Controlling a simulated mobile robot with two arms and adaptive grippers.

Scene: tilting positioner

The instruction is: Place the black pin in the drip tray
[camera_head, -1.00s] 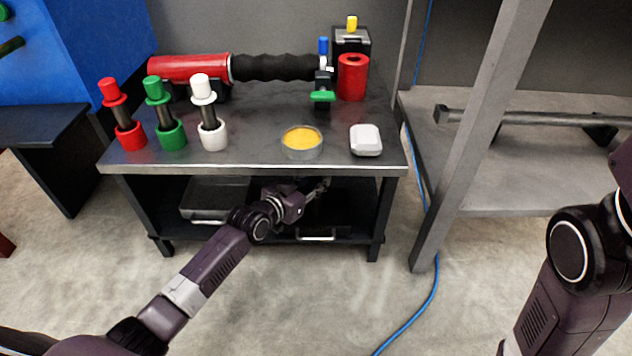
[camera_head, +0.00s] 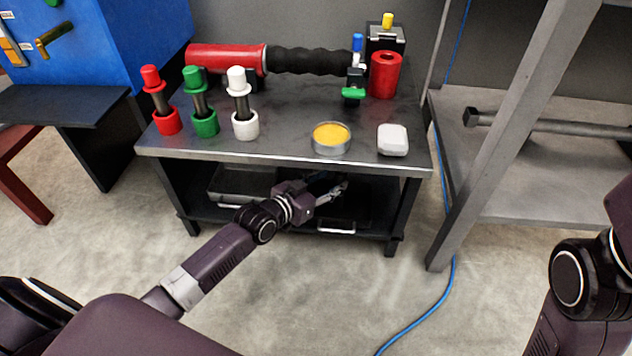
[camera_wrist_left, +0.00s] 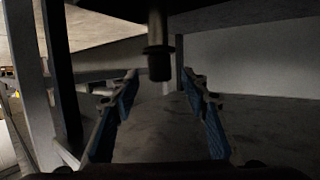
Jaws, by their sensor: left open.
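In the left wrist view a dark pin (camera_wrist_left: 159,62) with a collar hangs upright from above, its lower end near the gap between my finger tips. It looks like the black pin; the head view hides it. My left gripper (camera_head: 338,190) reaches under the bench top, and its open fingers also show in the wrist view (camera_wrist_left: 160,82). I cannot tell whether they touch the pin. On the lower shelf are a grey metal tray (camera_head: 228,184) and, partly in shadow, a dark one with a pale handle (camera_head: 336,228). I cannot tell which is the drip tray. My right gripper is out of view.
The bench top (camera_head: 285,125) lies above my left gripper. It carries red, green and white pins in holders, a yellow-filled dish (camera_head: 331,139) and a white box (camera_head: 392,140). Bench legs and a slanted grey post (camera_head: 520,130) stand nearby. The floor in front is mostly clear.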

